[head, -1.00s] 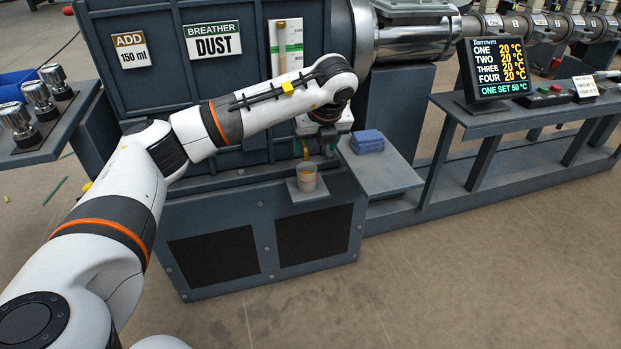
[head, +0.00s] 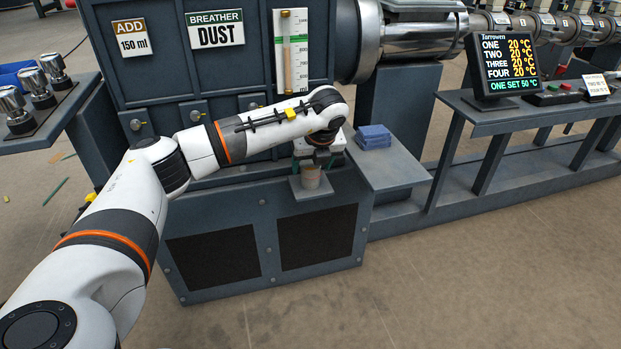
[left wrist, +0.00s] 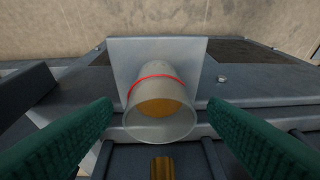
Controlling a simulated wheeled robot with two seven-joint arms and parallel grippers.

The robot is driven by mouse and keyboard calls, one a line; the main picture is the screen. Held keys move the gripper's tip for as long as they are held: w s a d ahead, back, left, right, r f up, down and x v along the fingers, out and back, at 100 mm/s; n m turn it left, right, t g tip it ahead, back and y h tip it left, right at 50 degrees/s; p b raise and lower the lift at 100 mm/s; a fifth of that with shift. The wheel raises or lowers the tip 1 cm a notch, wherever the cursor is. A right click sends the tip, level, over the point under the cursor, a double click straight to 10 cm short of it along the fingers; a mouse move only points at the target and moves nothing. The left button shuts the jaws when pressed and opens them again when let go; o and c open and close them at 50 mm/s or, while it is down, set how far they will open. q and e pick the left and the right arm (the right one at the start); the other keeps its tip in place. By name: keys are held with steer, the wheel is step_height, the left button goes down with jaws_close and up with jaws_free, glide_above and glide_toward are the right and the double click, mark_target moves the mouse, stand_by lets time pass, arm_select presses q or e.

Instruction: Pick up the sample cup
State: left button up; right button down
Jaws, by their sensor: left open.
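The sample cup (head: 310,178) stands on a small grey shelf (head: 312,192) at the front of the machine, below a spout. In the left wrist view the cup (left wrist: 160,110) is translucent, with a red line around it and amber liquid inside. My left gripper (head: 318,165) is just above and around the cup in the head view, its fingertips partly hidden. In the left wrist view its green fingers (left wrist: 160,125) are open, one on each side of the cup, with gaps to both. A brass spout (left wrist: 163,168) shows at the bottom edge. My right gripper is not in view.
Folded blue cloths (head: 374,136) lie on a side shelf (head: 392,172) right of the cup. The machine cabinet (head: 215,280) stands behind and below. A display (head: 505,62) stands on the right bench. The floor in front is clear.

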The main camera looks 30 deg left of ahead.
arm_select(q)
steer(key=shift+r, duration=0.1)
steer(key=c, duration=1.5)
